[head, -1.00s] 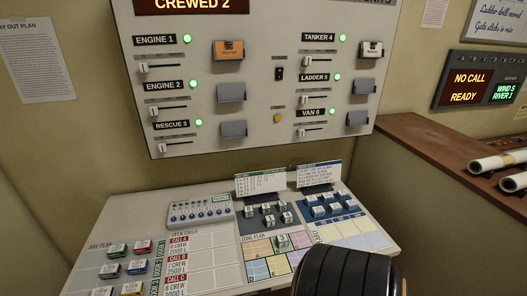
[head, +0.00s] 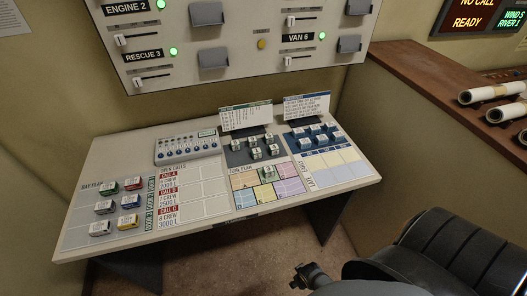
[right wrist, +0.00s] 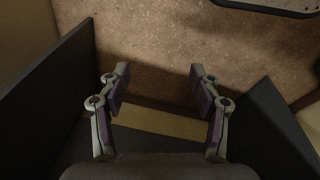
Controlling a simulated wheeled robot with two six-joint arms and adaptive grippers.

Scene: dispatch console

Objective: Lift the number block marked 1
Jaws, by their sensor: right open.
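Several white-topped number blocks (head: 255,153) stand on a dark pad (head: 236,158) at the back middle of the desk in the head view. Their markings are too small to tell surely which is 1. One more block (head: 268,173) stands on the coloured zone plan (head: 243,182) in front of them. My right gripper (right wrist: 158,76) is open and empty in the right wrist view, with bare floor between its fingers. In the head view it shows at the bottom (head: 309,274), below and in front of the desk, apart from every block. My left gripper is not in view.
Blue-padded white blocks (head: 313,137) stand right of the number blocks. Coloured blocks (head: 128,221) sit on the bay plan at left. A wooden-topped counter (head: 440,105) borders the right.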

